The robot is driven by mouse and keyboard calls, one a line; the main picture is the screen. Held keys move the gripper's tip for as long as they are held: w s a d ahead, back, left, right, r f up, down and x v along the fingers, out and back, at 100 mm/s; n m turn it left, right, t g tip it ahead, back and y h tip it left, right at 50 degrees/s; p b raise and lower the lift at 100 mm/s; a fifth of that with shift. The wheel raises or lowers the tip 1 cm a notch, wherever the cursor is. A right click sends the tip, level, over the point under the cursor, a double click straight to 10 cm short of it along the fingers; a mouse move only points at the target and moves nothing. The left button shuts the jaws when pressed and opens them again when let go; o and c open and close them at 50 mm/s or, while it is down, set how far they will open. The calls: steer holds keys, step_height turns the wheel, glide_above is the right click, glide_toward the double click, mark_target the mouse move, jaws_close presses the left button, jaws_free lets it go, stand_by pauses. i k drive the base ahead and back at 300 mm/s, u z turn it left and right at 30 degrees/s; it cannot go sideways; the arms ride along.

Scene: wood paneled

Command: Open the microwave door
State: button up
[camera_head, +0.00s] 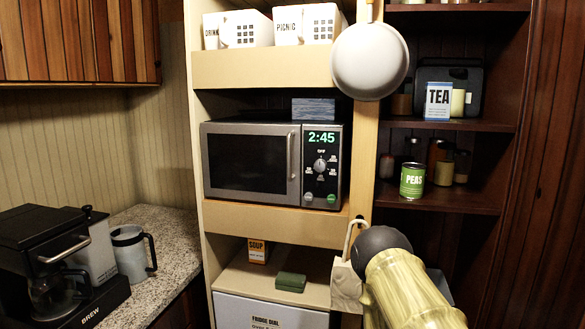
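The microwave (272,116) stands on a middle shelf of the tall cabinet. Its dark-windowed door (246,163) is shut and flush with the front. A vertical silver handle (291,156) is at the door's right edge. The control panel (321,167) right of it shows 2:45 in green, with a dial and two buttons. A rounded yellow-striped part with a dark grey end, apparently my arm, rises at the lower right, below and right of the microwave. My gripper's fingers do not show.
A white pan (370,62) hangs right of and above the microwave. A cloth bag (346,282) hangs below it. Dark shelves at right hold a pea can (412,180) and a tea box (438,101). A coffee maker (48,262) and mug (130,253) stand on the left counter.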

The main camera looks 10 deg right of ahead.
mark_target(258, 162)
steer(key=k, duration=0.2)
steer(key=u, duration=1.5)
steer(key=i, duration=1.05)
steer(key=z, duration=2.35)
steer(key=i, duration=0.2)
steer(key=k, duration=0.15)
steer(key=z, duration=0.15)
